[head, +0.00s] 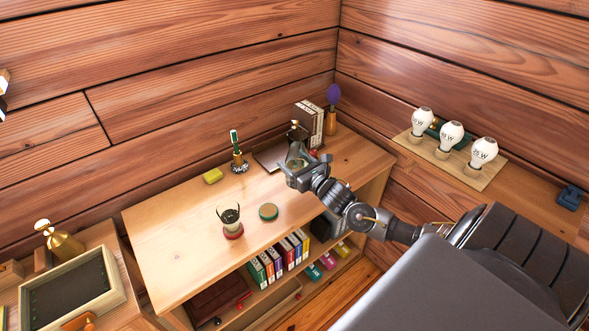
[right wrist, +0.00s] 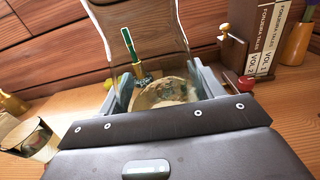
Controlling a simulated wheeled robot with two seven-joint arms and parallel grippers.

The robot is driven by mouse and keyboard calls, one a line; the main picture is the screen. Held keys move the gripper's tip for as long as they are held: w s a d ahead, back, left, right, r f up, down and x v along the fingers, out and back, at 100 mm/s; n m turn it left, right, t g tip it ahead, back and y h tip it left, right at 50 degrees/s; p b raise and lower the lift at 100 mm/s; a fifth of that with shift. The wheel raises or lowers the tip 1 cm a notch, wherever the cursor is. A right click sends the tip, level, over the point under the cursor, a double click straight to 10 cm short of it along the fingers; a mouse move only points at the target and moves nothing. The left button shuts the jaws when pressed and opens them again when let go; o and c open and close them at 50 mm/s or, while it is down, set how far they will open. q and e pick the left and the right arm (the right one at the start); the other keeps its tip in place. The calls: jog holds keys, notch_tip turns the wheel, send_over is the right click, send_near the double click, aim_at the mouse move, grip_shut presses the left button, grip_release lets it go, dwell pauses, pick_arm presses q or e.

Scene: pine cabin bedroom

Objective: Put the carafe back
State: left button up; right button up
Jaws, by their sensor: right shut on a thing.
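My right gripper (head: 294,180) is over the shelf top, shut on the clear glass carafe (head: 297,152). In the right wrist view the carafe (right wrist: 135,22) rises between the two fingers (right wrist: 165,88), and the pen stand behind shows through it. A round tan area appears through the glass low between the fingers. The gripper hides much of the carafe in the head view, so I cannot tell whether its base touches the wood.
Several bulbs (head: 451,135) stand on a board at right. A tray (head: 75,287) and brass bottle (head: 60,240) are at left. The shelf top's left part is clear.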

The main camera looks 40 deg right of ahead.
jog(key=shift+w+d+f, duration=0.4)
jog(key=shift+w+f, duration=0.15)
jog(key=shift+f, duration=0.2)
jog(key=shift+w+d+f, duration=0.4)
jog(key=shift+w+f, duration=0.15)
jog(key=shift+f, duration=0.15)
notch_tip(320, 180, down, 3)
jog(key=shift+r+p, duration=0.1)
jog(key=shift+p, duration=0.45)
jog(key=shift+f, duration=0.3)
jog(key=o, duration=1.5)
jog(key=shift+c, duration=0.2)
